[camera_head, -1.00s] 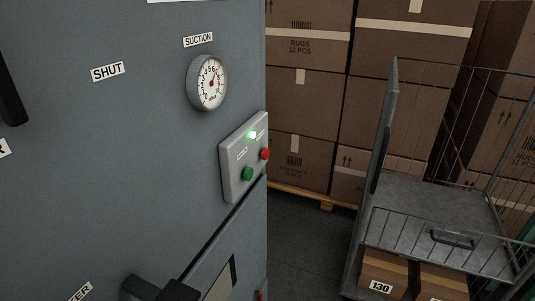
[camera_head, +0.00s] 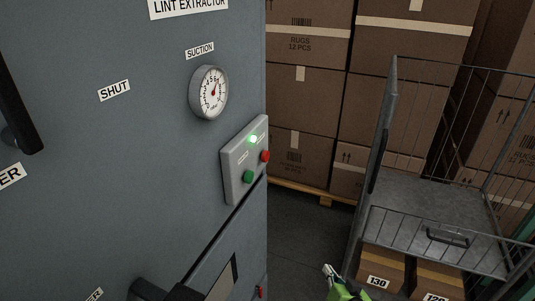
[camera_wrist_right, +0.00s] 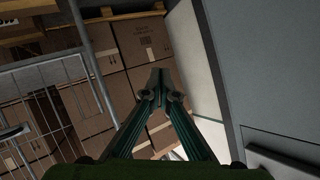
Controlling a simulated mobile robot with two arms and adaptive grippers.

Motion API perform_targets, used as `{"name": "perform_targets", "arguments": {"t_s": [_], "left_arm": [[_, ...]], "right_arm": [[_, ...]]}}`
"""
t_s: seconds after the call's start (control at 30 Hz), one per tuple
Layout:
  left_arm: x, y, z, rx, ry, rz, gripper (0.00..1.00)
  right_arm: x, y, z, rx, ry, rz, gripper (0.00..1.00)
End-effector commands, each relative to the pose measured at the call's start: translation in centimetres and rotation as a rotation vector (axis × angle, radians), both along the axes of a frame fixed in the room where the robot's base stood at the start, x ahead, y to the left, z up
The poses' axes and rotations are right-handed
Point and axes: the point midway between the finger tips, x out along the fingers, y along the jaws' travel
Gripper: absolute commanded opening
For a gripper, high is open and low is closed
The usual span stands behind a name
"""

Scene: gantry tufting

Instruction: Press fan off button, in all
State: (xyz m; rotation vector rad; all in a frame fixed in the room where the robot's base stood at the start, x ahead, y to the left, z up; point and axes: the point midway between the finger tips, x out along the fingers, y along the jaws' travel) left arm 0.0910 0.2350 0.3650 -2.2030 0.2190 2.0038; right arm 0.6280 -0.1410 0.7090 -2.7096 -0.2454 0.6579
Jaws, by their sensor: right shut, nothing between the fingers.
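A grey control box (camera_head: 243,160) is fixed to the right side of the grey lint extractor cabinet (camera_head: 110,180). It carries a red button (camera_head: 265,156), a green button (camera_head: 248,176) and a lit green lamp (camera_head: 253,139). The small labels beside them are too small to read. My right gripper (camera_head: 329,270) shows at the bottom of the head view, below and to the right of the box and apart from it. In the right wrist view its fingertips (camera_wrist_right: 159,92) are together and hold nothing. My left gripper is not in view.
A suction gauge (camera_head: 209,92) sits above the box. Stacked cartons (camera_head: 305,95) fill the back. Dark floor (camera_head: 300,225) is free between cabinet and trolley.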

Motion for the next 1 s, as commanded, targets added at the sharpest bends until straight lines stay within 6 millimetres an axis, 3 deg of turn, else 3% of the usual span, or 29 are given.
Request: {"name": "perform_targets", "arguments": {"t_s": [0.03, 0.2, 0.3, 0.4, 0.5, 0.6, 0.7, 1.0], "left_arm": [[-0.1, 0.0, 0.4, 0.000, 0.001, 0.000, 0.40], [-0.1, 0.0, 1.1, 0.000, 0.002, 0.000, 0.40], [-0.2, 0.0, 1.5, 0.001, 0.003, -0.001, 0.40], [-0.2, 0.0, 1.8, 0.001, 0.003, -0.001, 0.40], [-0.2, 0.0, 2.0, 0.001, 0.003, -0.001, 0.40], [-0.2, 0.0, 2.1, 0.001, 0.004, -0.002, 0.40], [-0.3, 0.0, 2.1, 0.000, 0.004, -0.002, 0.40], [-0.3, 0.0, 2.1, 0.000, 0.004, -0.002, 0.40]], "right_arm": [[1.8, 0.8, 3.8, 0.036, -0.055, 0.006, 0.00], [5.4, 3.5, 14.8, 0.166, -0.205, 0.036, 0.00], [6.6, 5.1, 21.3, 0.244, -0.286, 0.065, 0.00], [7.0, 6.5, 26.8, 0.312, -0.351, 0.096, 0.00], [7.0, 7.6, 30.9, 0.364, -0.400, 0.125, 0.00], [6.8, 8.3, 33.6, 0.399, -0.429, 0.145, 0.00], [6.6, 8.6, 34.8, 0.418, -0.442, 0.156, 0.00], [6.6, 8.7, 35.1, 0.422, -0.446, 0.158, 0.00]]}}
